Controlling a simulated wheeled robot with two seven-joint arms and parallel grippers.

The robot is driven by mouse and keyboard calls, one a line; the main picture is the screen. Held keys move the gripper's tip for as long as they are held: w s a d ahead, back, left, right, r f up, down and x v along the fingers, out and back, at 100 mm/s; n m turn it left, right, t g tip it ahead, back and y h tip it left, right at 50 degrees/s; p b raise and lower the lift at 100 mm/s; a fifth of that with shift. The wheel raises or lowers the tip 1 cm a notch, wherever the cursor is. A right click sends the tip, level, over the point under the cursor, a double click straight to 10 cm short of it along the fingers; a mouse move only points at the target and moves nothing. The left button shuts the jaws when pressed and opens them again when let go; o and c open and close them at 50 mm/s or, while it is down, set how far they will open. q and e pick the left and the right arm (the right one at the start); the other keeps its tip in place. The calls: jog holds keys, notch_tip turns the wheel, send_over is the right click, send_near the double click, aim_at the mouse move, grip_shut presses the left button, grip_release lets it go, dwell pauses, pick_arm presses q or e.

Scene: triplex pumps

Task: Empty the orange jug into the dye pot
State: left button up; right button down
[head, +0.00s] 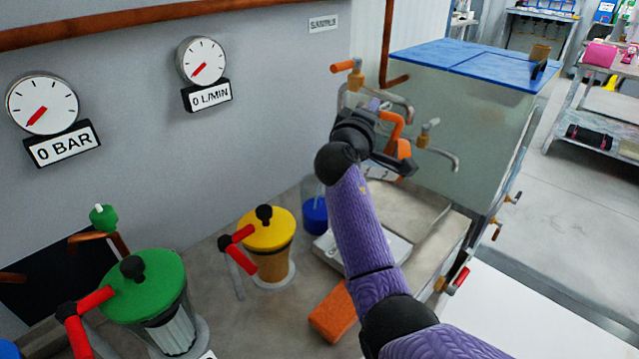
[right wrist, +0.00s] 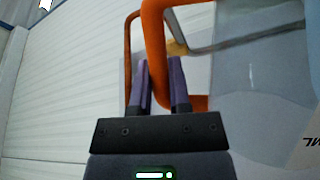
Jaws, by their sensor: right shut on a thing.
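My right gripper (head: 388,150) is raised in front of the large glass tank and is shut on an orange handle, which I take to be the orange jug (head: 404,149). In the right wrist view, the orange jug's handle (right wrist: 153,45) passes between the purple fingers of my right gripper (right wrist: 159,75). The jug's body is mostly hidden by the gripper, so its tilt and contents cannot be told. A small blue pot (head: 315,216) stands on the bench below and left of the gripper; I cannot tell whether it is the dye pot. My left gripper is not in view.
The tank (head: 450,125) has a blue lid and brass taps. A shallow tray (head: 405,222) lies below the gripper. A yellow-lidded pump (head: 268,240), a green-lidded pump (head: 145,290) and an orange block (head: 333,312) stand on the bench. Gauges hang on the wall.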

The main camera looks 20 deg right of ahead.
jog(key=shift+w+a+r, duration=0.15)
jog(key=shift+a, duration=0.25)
jog(key=shift+w+a+r+n+t, duration=0.1)
jog(key=shift+a+n+t, duration=0.1)
jog(key=shift+n+t, duration=0.1)
jog(key=shift+a+r, duration=0.1)
jog(key=shift+a, duration=0.05)
dwell(0.4)
